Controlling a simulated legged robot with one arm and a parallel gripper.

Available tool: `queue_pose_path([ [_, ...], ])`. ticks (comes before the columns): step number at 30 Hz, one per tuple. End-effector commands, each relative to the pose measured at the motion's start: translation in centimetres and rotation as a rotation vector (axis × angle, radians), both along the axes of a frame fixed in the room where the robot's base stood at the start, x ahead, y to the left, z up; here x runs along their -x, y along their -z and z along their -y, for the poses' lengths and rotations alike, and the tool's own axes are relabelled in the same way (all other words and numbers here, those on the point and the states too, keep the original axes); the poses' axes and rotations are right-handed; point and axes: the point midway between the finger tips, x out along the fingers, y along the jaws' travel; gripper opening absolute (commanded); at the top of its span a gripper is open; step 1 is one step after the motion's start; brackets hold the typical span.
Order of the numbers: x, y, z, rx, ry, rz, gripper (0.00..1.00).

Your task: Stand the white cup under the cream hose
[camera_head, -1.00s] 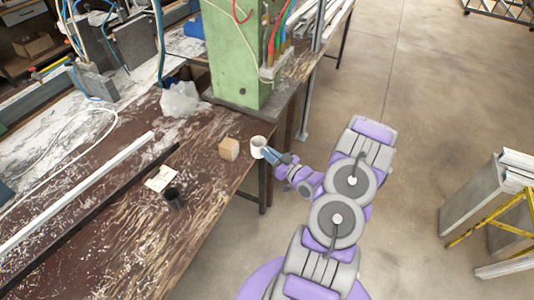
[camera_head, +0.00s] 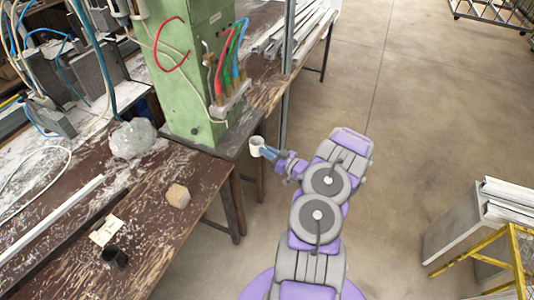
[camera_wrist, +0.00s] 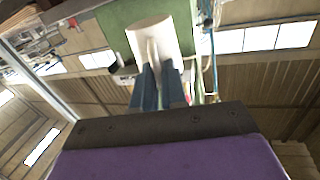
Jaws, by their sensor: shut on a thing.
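The white cup (camera_head: 257,146) is held upright, or nearly so, off the bench edge, near the front right corner of the green column's base. My gripper (camera_head: 266,152) is shut on it from the right. In the wrist view the cup (camera_wrist: 152,36) is at the tips of the blue fingers (camera_wrist: 158,78), with the green column behind it. A thin cream hose (camera_head: 156,44) runs down the green column (camera_head: 190,90). Red, green and blue hoses (camera_head: 220,75) hang at the column's right side.
A wooden block (camera_head: 178,196), a dark cup (camera_head: 115,258) and a paper tag (camera_head: 106,231) are on the brown bench (camera_head: 165,245). A clear plastic bag (camera_head: 133,139) lies left of the column. A grey post (camera_head: 287,50) stands right of it.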

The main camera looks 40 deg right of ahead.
Motion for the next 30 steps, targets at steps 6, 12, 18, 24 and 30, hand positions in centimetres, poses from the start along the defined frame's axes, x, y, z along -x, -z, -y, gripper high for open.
queue_pose_path([
  [6,-1.3,0.9,0.0,-0.004,0.000,0.000,0.00],
  [12,-2.6,1.0,-1.2,0.002,-0.002,0.001,0.00],
  [18,-3.9,1.2,-1.9,0.002,-0.002,0.001,0.00],
  [24,-5.2,1.8,-1.8,-0.003,-0.001,0.002,0.00],
  [30,-6.4,2.1,-2.3,-0.003,-0.002,0.002,0.00],
])
